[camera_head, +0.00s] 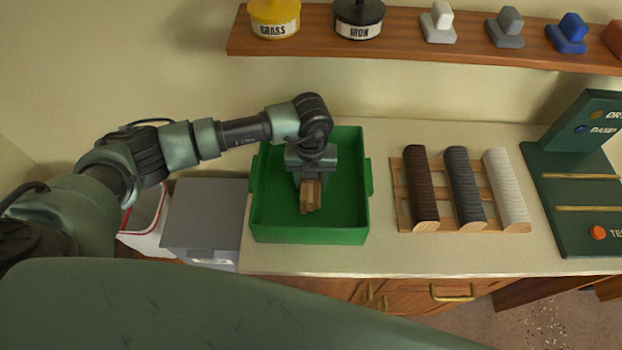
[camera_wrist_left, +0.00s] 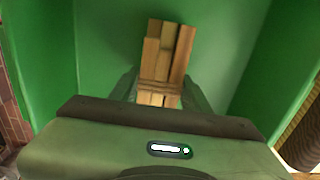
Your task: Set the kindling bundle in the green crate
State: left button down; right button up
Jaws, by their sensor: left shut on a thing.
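The green crate (camera_head: 345,220) stands on the counter, left of the middle of the head view. Its green walls also fill much of the left wrist view (camera_wrist_left: 230,45). My left gripper (camera_head: 311,178) reaches down over the crate and is shut on the kindling bundle (camera_head: 309,203), a small tied bunch of light wooden sticks. In the left wrist view the bundle (camera_wrist_left: 168,55) sticks out beyond the fingers, with a band around it. It is within the crate's outline; I cannot tell whether it touches the crate floor. My right gripper is not in view.
A wooden rack (camera_head: 400,190) with brown, dark grey and white rolls stands right of the crate. A dark green panel (camera_head: 570,205) is at the far right. A grey box (camera_head: 205,215) is left of the crate. A shelf (camera_head: 410,47) with jars hangs above.

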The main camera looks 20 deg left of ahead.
pick_arm(q)
jog(key=c, duration=0.7)
grip_release()
jog(key=shift+c, duration=0.2)
jog(key=shift+o, duration=0.3)
jog(key=shift+r, duration=0.2)
notch_tip(320, 180, up, 12)
jog(key=b, duration=0.3)
jog(key=shift+b, duration=0.4)
jog(key=shift+f, duration=0.15)
